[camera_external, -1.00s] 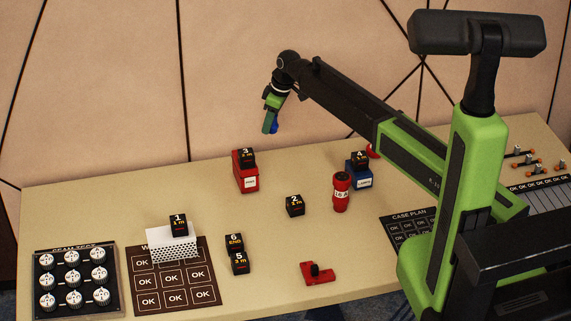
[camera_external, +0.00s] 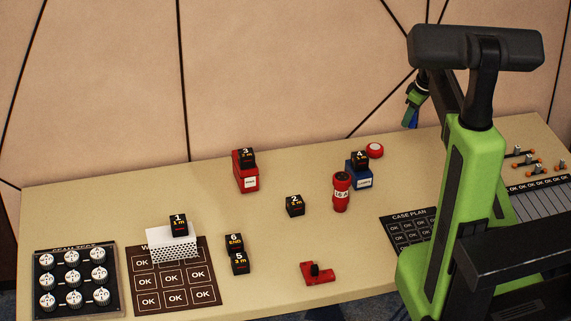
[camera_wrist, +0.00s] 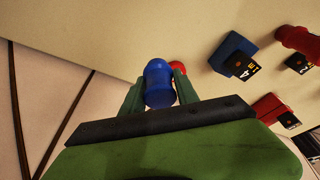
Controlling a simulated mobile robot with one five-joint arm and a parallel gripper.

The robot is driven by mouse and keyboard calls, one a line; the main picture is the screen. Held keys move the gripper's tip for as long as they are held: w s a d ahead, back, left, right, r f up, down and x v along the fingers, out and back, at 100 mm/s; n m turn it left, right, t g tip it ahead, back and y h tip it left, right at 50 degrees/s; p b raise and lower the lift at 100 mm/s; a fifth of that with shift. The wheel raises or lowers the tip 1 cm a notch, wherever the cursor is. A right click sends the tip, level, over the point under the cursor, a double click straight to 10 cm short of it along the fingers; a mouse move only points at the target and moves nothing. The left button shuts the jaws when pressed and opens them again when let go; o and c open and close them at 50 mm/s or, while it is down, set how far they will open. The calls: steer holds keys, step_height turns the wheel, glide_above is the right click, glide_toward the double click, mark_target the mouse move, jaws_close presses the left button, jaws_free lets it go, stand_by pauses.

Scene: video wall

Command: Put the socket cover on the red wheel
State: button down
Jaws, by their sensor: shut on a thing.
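The cylinder sits between the green fingers in the wrist view. The red wheel (camera_external: 375,150) is a round red piece with a pale centre at the table's back edge, below and left of my gripper. In the wrist view the red wheel (camera_wrist: 178,69) is partly hidden behind the blue cylinder and a finger.
A blue box (camera_external: 359,178) tagged 4 and a red cylinder (camera_external: 341,192) stand just in front of the wheel. A red box (camera_external: 246,176) tagged 3 stands further left. A red L-shaped piece (camera_external: 317,274) lies at the front. The table's back edge runs beside the wheel.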

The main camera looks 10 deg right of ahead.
steer(key=b, duration=0.7)
glide_above(368, 146)
steer(key=d, duration=0.1)
steer(key=f, duration=0.7)
steer(key=shift+s, duration=0.35)
steer(key=shift+w+a, duration=0.1)
steer(key=shift+a, duration=0.1)
step_height(368, 146, down, 4)
steer(key=b, duration=0.4)
steer(key=shift+f, duration=0.2)
steer(key=shift+r, duration=0.25)
steer(key=shift+f, duration=0.15)
steer(key=c, duration=0.9)
jaws_free()
